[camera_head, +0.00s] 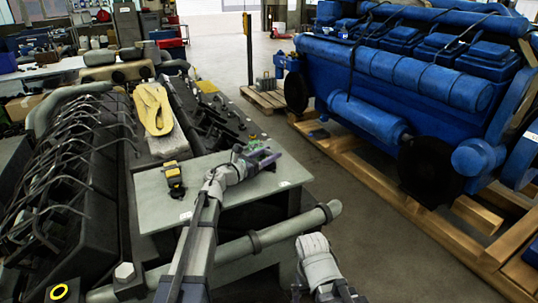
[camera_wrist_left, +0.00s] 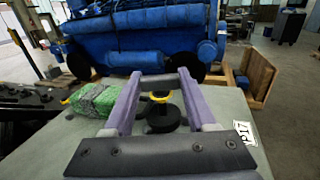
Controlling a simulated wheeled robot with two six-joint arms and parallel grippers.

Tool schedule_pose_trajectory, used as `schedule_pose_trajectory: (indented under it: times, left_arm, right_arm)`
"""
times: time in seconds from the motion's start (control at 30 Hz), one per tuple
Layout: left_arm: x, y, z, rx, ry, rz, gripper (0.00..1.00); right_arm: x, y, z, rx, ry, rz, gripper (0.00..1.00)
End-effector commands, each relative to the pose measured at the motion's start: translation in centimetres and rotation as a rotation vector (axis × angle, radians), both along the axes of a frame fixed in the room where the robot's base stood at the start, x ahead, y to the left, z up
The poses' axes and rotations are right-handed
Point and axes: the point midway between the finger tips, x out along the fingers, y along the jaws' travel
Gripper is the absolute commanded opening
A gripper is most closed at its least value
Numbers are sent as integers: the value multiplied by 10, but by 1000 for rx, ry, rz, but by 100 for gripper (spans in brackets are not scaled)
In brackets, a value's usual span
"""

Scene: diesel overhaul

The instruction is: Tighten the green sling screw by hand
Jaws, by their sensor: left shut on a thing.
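My left gripper (camera_head: 264,160) has purple fingers and is low over the right side of the grey-green tabletop (camera_head: 225,185). A green bundle (camera_wrist_left: 95,100) lies left of the fingers; a bit of the green bundle shows behind the gripper in the head view (camera_head: 252,139).
A yellow strap (camera_head: 153,108) lies on the engine on the left. A yellow and black piece (camera_head: 174,178) stands on the tabletop's left side. A grey pipe (camera_head: 265,240) runs along its front. A blue engine (camera_head: 395,70) rests on wooden beams; open floor lies between.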

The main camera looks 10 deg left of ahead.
Motion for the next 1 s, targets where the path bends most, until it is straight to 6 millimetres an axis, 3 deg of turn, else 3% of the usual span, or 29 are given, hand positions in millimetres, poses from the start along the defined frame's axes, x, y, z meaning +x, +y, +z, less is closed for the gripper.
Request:
schedule_pose_trajectory:
  times: [1.0]
  left_arm:
    - [10,3,2,-7,-6,-897,1]
  right_arm:
    - [0,0,0,0,0,0,95]
